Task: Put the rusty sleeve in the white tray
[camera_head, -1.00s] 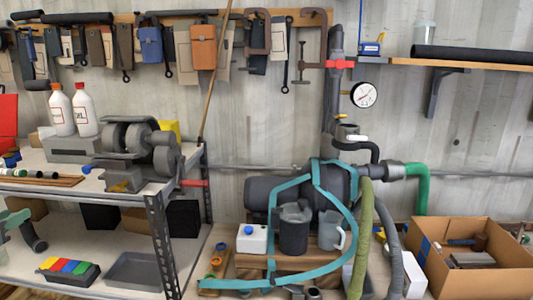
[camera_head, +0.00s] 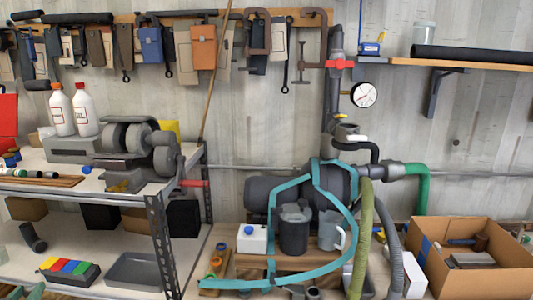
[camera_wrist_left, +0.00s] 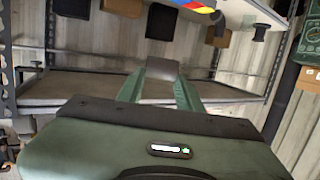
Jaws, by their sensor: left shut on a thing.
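A short grey-brown piece, which looks like the rusty sleeve (camera_wrist_left: 161,69), sits between the green fingers of my left gripper (camera_wrist_left: 158,86) in the left wrist view. The gripper is shut on it. In the head view only green bits of my left gripper (camera_head: 27,292) show at the bottom left corner, and the held piece cannot be made out there. I cannot pick out a white tray for certain; a grey tray (camera_head: 135,285) lies on the lower shelf. My right gripper is not in view.
A dark pipe piece (camera_head: 33,237) and a box of coloured blocks (camera_head: 75,279) sit on the lower shelf. A steel shelf post (camera_head: 160,240) stands right of the grey tray. A grinder (camera_head: 130,140) and bottles are above. A cardboard box (camera_head: 490,285) is far right.

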